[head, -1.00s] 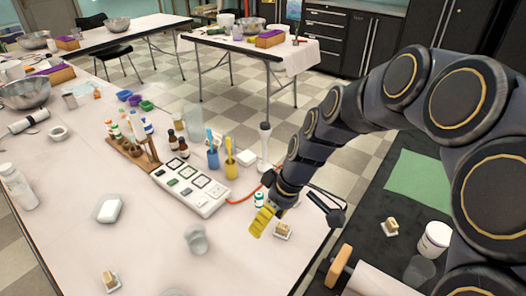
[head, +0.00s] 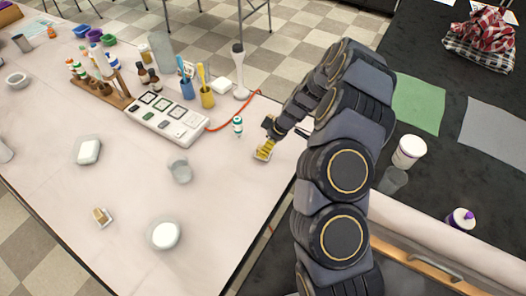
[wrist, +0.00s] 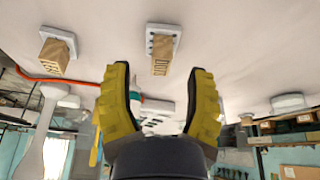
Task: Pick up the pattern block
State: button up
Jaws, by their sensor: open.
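In the wrist view, a small wooden block (wrist: 161,60) with a carved end rests on a white dish and shows between my fingers, apart from them. A second wooden block (wrist: 54,55) on another dish is to the left. The frames do not settle which is the pattern block. Another wooden block (head: 101,214) sits on a dish at the table's lower left.
A small white bottle with a teal cap (head: 238,126) stands just left of my gripper. Beyond are an orange cord (head: 222,126), a white hotplate unit (head: 165,118) and a yellow cup (head: 207,97). A dark counter (head: 445,160) lies to the right. The table's front middle is fairly open.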

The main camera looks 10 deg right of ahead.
jog(key=x, duration=0.3)
jog(key=shift+f, duration=0.15)
jog(key=shift+s, duration=0.1)
grip_shut()
